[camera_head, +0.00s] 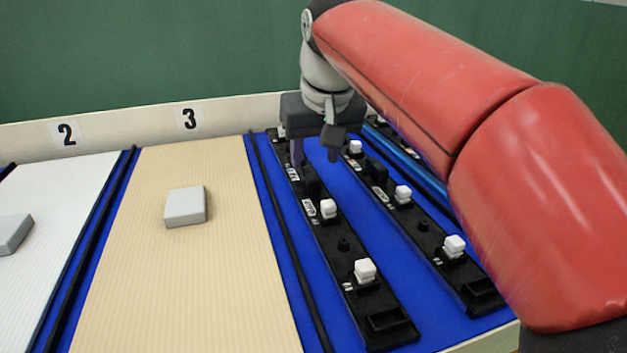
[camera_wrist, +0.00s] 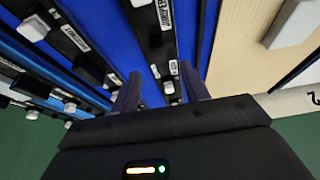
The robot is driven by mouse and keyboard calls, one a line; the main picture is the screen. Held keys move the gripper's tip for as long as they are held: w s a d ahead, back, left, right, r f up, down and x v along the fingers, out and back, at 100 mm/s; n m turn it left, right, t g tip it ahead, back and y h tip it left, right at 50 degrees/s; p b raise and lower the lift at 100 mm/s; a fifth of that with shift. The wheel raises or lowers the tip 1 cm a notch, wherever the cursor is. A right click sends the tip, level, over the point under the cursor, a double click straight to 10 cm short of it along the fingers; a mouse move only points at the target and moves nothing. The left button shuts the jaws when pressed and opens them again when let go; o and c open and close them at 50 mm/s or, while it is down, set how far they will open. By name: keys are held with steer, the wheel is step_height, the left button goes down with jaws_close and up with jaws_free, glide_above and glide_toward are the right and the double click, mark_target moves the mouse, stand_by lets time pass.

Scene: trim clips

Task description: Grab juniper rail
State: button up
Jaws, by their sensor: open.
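The juniper rail (camera_head: 344,246) is a long black strip with white blocks on it, lying on the blue surface beside panel 3. In the wrist view the rail (camera_wrist: 150,35) carries a label that seems to read JUNIPER; label text is too small to read in the head view. My gripper (camera_head: 315,160) is open over the rail's far end. In the wrist view my gripper (camera_wrist: 160,88) has one finger on each side of the rail's narrow-looking end, with nothing held. Whether the fingers touch the rail or surface I cannot tell.
A second black rail (camera_head: 420,222) lies parallel on the right, with blue strips (camera_head: 395,150) beyond it, partly behind my red arm. Panel 3 (camera_head: 180,270) is beige with a grey block (camera_head: 185,206). A pale ledge (camera_head: 240,108) and green wall stand behind.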

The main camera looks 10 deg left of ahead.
mark_target(311, 174)
steer(key=x, duration=0.6)
steer(key=shift+w+b, duration=0.1)
steer(key=shift+b, duration=0.25)
steer(key=shift+r, duration=0.1)
jaws_close()
